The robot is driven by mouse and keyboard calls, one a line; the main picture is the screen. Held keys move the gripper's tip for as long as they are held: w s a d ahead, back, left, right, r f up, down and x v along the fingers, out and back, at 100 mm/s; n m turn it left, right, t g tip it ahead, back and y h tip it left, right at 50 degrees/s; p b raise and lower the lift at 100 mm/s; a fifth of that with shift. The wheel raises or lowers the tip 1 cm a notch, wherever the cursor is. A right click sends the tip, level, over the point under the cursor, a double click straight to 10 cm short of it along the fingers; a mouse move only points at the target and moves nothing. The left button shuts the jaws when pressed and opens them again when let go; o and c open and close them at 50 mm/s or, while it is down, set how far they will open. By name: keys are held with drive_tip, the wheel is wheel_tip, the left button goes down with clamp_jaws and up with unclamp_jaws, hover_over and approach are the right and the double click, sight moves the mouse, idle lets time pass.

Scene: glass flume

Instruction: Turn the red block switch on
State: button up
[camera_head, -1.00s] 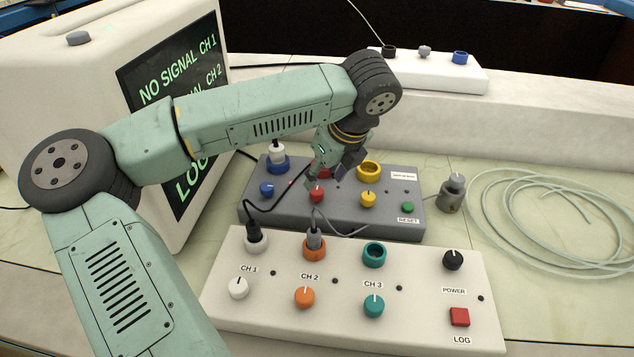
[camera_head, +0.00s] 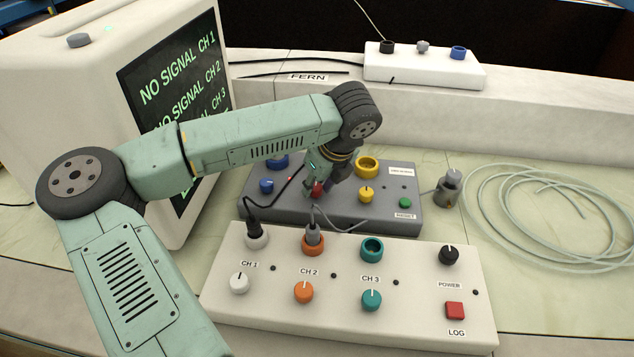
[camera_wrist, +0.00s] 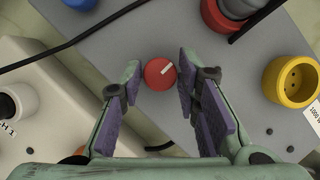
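The red block switch (camera_wrist: 158,75) is a round red knob with a white pointer line, on the grey block (camera_wrist: 190,40). In the wrist view its line points to the upper right. My gripper (camera_wrist: 159,76) is open, with one purple-padded finger on each side of the knob and small gaps visible. Whether the fingertips reach down level with the knob I cannot tell. In the head view my gripper (camera_head: 322,186) is low over the grey block (camera_head: 285,207) and partly hides the red knob (camera_head: 317,188).
A yellow socket (camera_wrist: 292,80) and a red socket (camera_wrist: 218,18) holding a grey plug are close to my gripper. The white panel (camera_head: 345,325) with cabled plugs lies in front of the grey block. A monitor (camera_head: 60,90) stands left; coiled tubing (camera_head: 475,200) lies right.

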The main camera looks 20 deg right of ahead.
clamp_jaws()
